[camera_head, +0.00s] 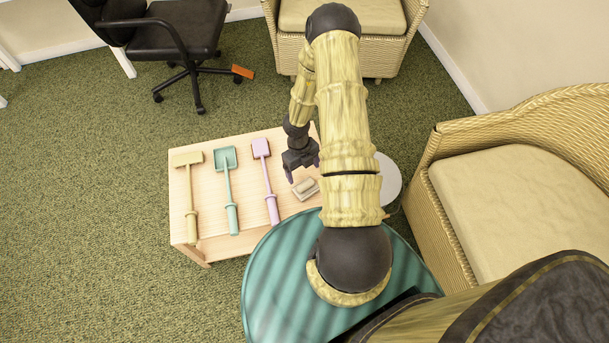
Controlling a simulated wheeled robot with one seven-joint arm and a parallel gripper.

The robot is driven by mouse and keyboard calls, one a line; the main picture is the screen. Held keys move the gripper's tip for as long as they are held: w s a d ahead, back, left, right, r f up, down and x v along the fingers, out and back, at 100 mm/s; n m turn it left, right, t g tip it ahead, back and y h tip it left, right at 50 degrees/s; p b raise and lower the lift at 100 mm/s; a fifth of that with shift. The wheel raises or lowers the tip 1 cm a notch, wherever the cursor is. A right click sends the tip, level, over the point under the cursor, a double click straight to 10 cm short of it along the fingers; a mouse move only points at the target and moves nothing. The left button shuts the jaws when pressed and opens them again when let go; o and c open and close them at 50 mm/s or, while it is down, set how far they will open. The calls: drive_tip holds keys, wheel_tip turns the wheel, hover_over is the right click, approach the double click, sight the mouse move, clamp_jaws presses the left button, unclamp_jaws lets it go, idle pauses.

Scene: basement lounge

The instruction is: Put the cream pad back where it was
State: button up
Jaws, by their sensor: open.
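A small cream pad (306,188) with a raised block on top lies on the light wooden table (207,203), near its right side. My gripper (304,174) is open and points down just behind the pad, with its dark fingers spread. Nothing shows between the fingers. I cannot tell how high the fingertips are above the table. My arm hides the table's right part.
Three long-handled scoops lie left of the pad: yellow (190,197), teal (229,190) and pink (267,181). A white round surface (389,182) shows partly behind my arm. Wicker armchairs stand right (520,190) and behind (290,50); an office chair (165,35) stands back left.

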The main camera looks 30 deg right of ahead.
drive_tip(key=r, duration=0.4)
drive_tip(key=shift+w+r+p, duration=0.2)
drive_tip(key=shift+w+p, duration=0.1)
drive_tip(key=shift+p, duration=0.1)
drive_tip(key=w+a+r+n+t, duration=0.3)
drive_tip(key=r+n, duration=0.6)
drive_tip(key=w+a+r+n+t, duration=0.2)
drive_tip(key=w+a+r+n, duration=0.15)
drive_tip(key=r+n, duration=0.55)
drive_tip(key=s+a+r+n, duration=0.2)
drive_tip(key=s+r+n, duration=0.4)
drive_tip(key=s+n, duration=0.1)
drive_tip(key=s+a+r+n, duration=0.3)
drive_tip(key=s+r+n, duration=0.4)
drive_tip(key=n, duration=0.2)
drive_tip(key=shift+s+n+g, duration=0.35)
drive_tip(key=shift+n+g, duration=0.05)
